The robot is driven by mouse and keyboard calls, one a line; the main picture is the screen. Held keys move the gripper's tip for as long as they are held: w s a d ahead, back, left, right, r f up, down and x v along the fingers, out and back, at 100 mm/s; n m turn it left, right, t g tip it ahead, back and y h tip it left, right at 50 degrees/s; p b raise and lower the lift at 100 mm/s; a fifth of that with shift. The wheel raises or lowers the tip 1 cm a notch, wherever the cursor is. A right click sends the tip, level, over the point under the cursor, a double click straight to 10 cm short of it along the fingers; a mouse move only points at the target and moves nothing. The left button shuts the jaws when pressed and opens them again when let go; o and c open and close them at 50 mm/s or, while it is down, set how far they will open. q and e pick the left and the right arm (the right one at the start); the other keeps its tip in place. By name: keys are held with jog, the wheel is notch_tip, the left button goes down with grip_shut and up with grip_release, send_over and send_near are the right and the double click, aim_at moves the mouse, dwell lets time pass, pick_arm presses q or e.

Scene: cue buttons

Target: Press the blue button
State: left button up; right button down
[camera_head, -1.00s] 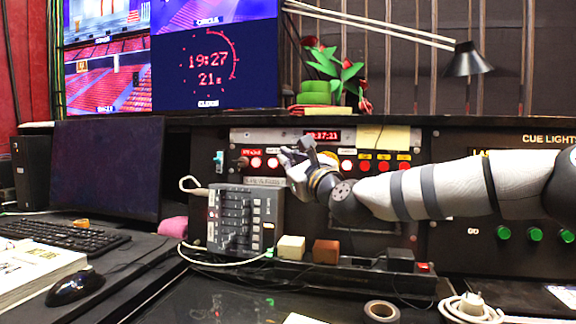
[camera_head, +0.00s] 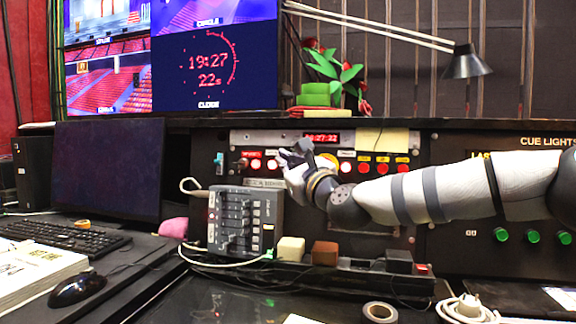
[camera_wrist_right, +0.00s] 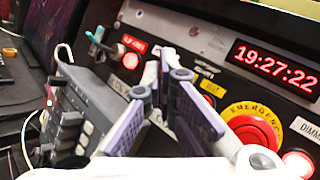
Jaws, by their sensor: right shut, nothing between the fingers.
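I make out no plainly blue button in either view; one may be hidden behind my gripper. A small light-blue switch (camera_head: 219,160) sits at the left end of the control panel (camera_head: 320,134); it also shows in the right wrist view (camera_wrist_right: 95,42). My right gripper (camera_head: 288,154) is in front of the panel's button row, hiding part of it. In the right wrist view the gripper (camera_wrist_right: 160,58) has its fingers together, with nothing held. Its tips are close to the panel, between a lit red button (camera_wrist_right: 130,70) and a large red emergency button (camera_wrist_right: 255,133). I cannot tell if they touch.
A grey slider box (camera_head: 243,225) stands left of my gripper, below the panel. Several red buttons (camera_head: 383,169) lie to its right. A dark monitor (camera_head: 108,168), keyboard (camera_head: 62,236) and mouse (camera_head: 77,289) are at left. A tape roll (camera_head: 380,312) lies in front.

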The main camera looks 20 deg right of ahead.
pick_arm(q)
jog(key=shift+w+r+t+p, duration=0.4)
jog(key=shift+w+r+p, duration=0.65)
jog(key=shift+r, duration=0.15)
pick_arm(e)
jog(key=s+a, duration=0.2)
jog(key=s, duration=0.2)
jog(key=shift+a+r, duration=0.4)
